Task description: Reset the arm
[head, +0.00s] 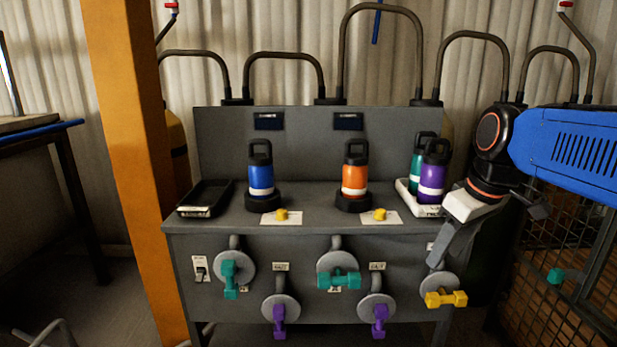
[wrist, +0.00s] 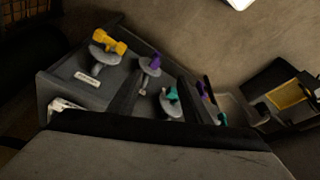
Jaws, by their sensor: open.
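My gripper (head: 450,235) hangs at the right front corner of the grey dip station (head: 215,155) in the head view, pointing down and to the left. It is open, and I see nothing held in it. Its lower end is above the yellow-handled valve (head: 445,299), which also shows in the wrist view (wrist: 108,42). I cannot tell from these views whether it touches the station's front. My blue arm link comes in from the right edge. A large grey surface with a black band fills the bottom of the wrist view.
A blue bottle (head: 261,175) and an orange bottle (head: 355,175) stand on black bases. Purple (head: 432,175) and teal (head: 417,165) bottles stand on a white tray at right. A black tray (head: 205,198) is at left. Several coloured valves line the front. An orange post (head: 130,150) stands left.

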